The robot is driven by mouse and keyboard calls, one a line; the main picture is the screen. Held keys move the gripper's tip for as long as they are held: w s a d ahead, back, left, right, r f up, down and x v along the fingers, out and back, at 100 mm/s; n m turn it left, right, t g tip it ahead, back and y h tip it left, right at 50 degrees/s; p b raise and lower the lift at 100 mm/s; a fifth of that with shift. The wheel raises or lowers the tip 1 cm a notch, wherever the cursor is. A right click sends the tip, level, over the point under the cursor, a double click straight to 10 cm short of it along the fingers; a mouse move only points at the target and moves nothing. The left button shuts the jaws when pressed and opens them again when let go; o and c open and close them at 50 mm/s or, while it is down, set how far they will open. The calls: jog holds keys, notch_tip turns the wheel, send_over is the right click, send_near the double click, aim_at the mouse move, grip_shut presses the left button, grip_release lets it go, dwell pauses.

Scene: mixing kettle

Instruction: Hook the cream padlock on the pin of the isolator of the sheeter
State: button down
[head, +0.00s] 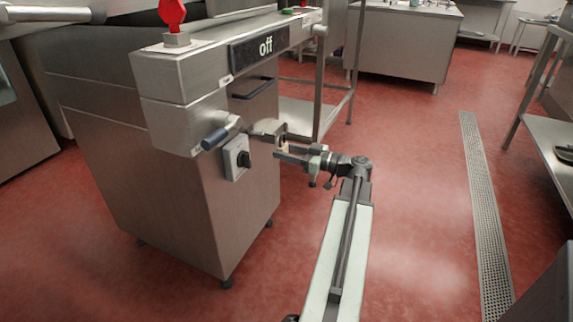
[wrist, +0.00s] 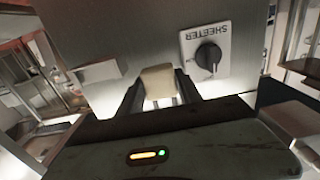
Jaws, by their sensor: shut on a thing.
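The cream padlock (wrist: 158,80) is between my gripper's fingers in the wrist view, in front of the steel side of the machine. My gripper (head: 281,147) is shut on the padlock; only a small cream patch of it shows in the head view. The isolator (wrist: 205,52), a pale plate with a black rotary knob, reads "SHEETER" upside down, just right of the padlock. In the head view the isolator (head: 236,158) is on the machine's side, left of my gripper.
The sheeter's steel body (head: 185,190) carries an "off" display (head: 258,48) and a red knob (head: 172,14). A blue-grey handle (head: 215,139) sticks out just above the isolator. The red floor to the right is open, with a drain grate (head: 485,210).

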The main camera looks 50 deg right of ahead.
jog(key=shift+w+r, duration=0.1)
jog(key=shift+w, duration=0.05)
send_near(250, 144)
jog(key=shift+w+a+r, duration=0.15)
jog(key=shift+w+r, duration=0.1)
jog(key=shift+w, duration=0.25)
jog(key=shift+w+a+r, duration=0.15)
jog(key=shift+w+r, duration=0.15)
jog(key=shift+w, duration=0.2)
jog(key=shift+w+a, duration=0.1)
jog(key=shift+w, duration=0.25)
jog(key=shift+x, duration=1.55)
jog(key=shift+w+f+b, duration=0.3)
jog(key=shift+f+b, duration=0.2)
jog(key=shift+f, duration=0.1)
jog(key=c, duration=0.7)
grip_release()
jog(key=o, duration=0.4)
